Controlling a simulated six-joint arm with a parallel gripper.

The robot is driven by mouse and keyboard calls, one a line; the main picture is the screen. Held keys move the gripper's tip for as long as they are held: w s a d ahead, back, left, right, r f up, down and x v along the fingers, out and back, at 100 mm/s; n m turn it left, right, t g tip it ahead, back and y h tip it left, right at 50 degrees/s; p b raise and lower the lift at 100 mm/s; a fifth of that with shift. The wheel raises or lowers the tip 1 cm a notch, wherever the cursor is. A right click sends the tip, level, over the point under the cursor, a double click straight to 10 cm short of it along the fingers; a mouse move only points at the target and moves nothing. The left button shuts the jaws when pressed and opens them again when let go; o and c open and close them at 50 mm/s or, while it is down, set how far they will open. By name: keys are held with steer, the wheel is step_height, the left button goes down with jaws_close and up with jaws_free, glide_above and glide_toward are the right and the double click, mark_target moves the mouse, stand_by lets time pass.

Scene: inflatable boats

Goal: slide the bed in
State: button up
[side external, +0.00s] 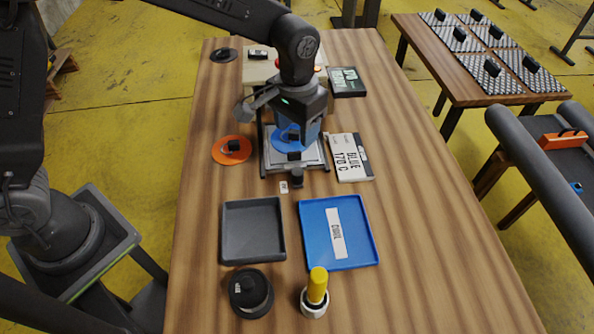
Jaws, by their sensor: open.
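The bed, a pale metallic plate (274,164), is at the centre of the table, at the front of a beige-topped machine (258,72). A dark knob (297,178) is at its front edge, towards the camera. A blue disc (281,140) with a dark block lies over the bed. My gripper (297,122) is open and points down above the bed's rear part, behind the knob. My wrist hides much of the machine. The fingertips are hard to make out against the blue, so I cannot tell whether they touch anything.
An orange disc (223,155) lies left of the bed, and a white BLUE card (350,166) lies right of it. In front are a grey tray (229,234), a blue tray (368,259), a black round pot (250,308) and a yellow-handled tool (318,285). The table's right side is clear.

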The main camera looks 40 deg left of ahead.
mark_target(297, 172)
step_height(297, 172, down, 14)
steer(key=shift+r, duration=0.1)
stand_by(0.5)
jaws_close()
stand_by(0.4)
